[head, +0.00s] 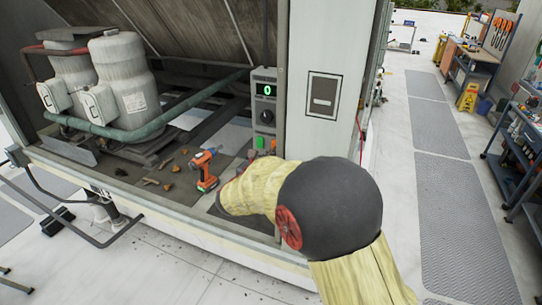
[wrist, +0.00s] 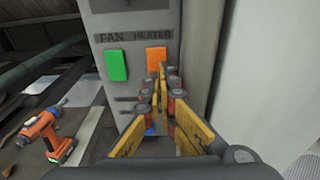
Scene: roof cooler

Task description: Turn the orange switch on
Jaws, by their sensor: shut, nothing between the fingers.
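The orange switch (wrist: 155,57) sits under the label HEATER on a grey control box, beside the green switch (wrist: 116,66) under FAN. My gripper (wrist: 168,78) is shut and empty. Its fingertips are at the lower right part of the orange switch and overlap its edge in the wrist view; I cannot tell whether they touch it. In the head view, the control box (head: 264,90) shows a lit green 0 and a dark knob, and my arm reaches in front of its lower part. My fingers are mostly hidden there.
An orange cordless drill (head: 206,170) stands on the cooler floor left of the box; it also shows in the wrist view (wrist: 48,135). Several small brown scraps lie nearby. A grey frame post stands close on the right of the box. Pipes and white tanks (head: 130,80) are at left.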

